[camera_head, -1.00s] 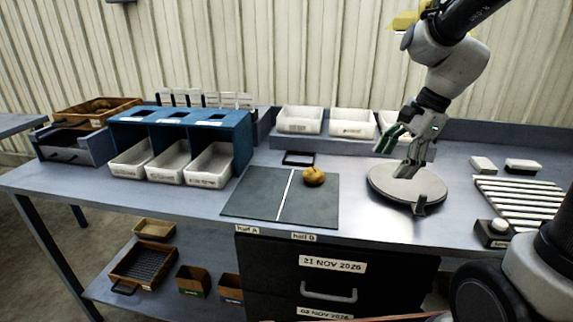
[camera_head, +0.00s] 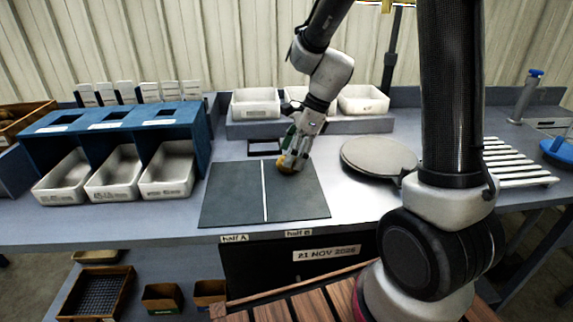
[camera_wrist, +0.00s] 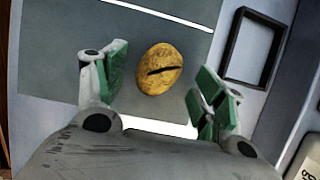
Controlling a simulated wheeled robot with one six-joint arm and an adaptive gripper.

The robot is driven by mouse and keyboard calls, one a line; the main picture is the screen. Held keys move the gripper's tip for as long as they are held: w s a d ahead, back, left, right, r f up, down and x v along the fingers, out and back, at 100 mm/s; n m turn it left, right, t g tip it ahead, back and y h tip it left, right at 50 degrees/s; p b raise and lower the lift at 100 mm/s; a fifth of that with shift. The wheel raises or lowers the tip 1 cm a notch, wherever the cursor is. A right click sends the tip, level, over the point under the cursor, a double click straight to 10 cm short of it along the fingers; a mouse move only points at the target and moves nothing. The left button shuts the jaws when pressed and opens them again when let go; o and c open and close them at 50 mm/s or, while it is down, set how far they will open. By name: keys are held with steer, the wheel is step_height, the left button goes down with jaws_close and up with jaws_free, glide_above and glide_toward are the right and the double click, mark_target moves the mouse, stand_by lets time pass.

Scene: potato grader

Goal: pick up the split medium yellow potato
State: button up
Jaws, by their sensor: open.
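The yellow potato (camera_wrist: 160,69) has a dark split across its top and lies on the dark grey mat (camera_wrist: 60,45) in the wrist view. In the head view the potato (camera_head: 287,164) is on the half B side of the mat (camera_head: 232,190), near its back edge, partly hidden by my gripper. My gripper (camera_head: 292,160) is over the potato. In the wrist view its green-padded fingers (camera_wrist: 158,85) are open, one on each side of the potato, with gaps between. I cannot tell the exact height of the fingertips.
A small black frame (camera_head: 264,147) lies behind the mat. A round grey plate (camera_head: 378,158) stands to the right. White bins (camera_head: 255,104) stand on a raised shelf behind. A blue rack with white trays (camera_head: 167,172) is at left. A slatted white rack (camera_head: 515,165) is far right.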

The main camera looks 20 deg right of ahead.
steer(key=shift+x, duration=1.15)
steer(key=shift+c, duration=0.2)
steer(key=c, duration=1.1)
